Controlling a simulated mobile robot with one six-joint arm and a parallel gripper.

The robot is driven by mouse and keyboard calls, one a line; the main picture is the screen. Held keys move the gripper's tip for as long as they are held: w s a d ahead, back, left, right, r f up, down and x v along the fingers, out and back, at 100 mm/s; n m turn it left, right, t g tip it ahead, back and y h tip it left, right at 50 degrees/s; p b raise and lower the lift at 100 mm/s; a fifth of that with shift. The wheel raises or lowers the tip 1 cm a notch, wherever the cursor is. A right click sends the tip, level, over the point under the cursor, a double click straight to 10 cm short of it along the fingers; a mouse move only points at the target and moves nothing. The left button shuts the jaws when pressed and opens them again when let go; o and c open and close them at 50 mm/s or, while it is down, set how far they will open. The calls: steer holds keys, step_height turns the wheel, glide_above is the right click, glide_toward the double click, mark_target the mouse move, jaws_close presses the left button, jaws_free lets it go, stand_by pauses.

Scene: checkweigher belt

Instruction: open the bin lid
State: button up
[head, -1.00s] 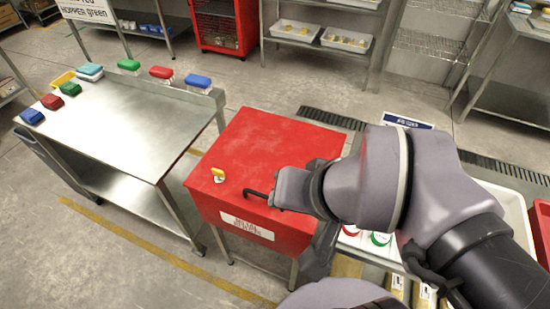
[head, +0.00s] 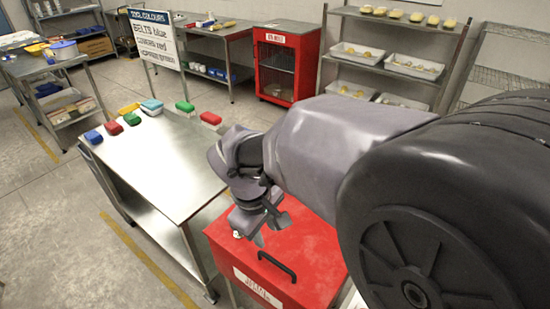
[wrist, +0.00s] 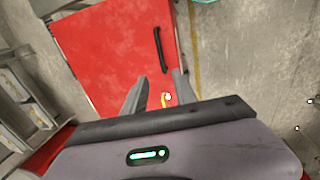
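The red bin lid (head: 312,245) lies flat and shut on its bin. A black bar handle (head: 277,267) is fixed near the lid's front edge; the wrist view shows it too (wrist: 158,50). A small yellow piece (wrist: 166,99) with a pale base sits on the lid near one edge. In the head view it is mostly hidden behind my gripper. My gripper (head: 258,232) is above the lid, behind the handle. In the wrist view my gripper's fingers (wrist: 159,77) are apart with nothing held, and the yellow piece shows between them. I cannot tell the height over the lid.
A steel table (head: 165,155) stands left of the bin, with several coloured brushes or boxes along its edges. A sign (head: 154,40), a red cage cabinet (head: 287,65) and shelves with trays (head: 385,55) stand behind. Open floor lies at the front left.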

mark_target(275, 262)
steer(key=f+b, duration=0.2)
steer(key=f, duration=0.3)
steer(key=w+d+f+b, duration=0.1)
steer(key=f+b, duration=0.1)
steer(key=f, duration=0.4)
steer(key=w+d+f+b, duration=0.1)
steer(key=f+b, duration=0.2)
steer(key=f, duration=0.2)
steer(key=shift+w+f, duration=0.2)
jaws_close()
stand_by(0.4)
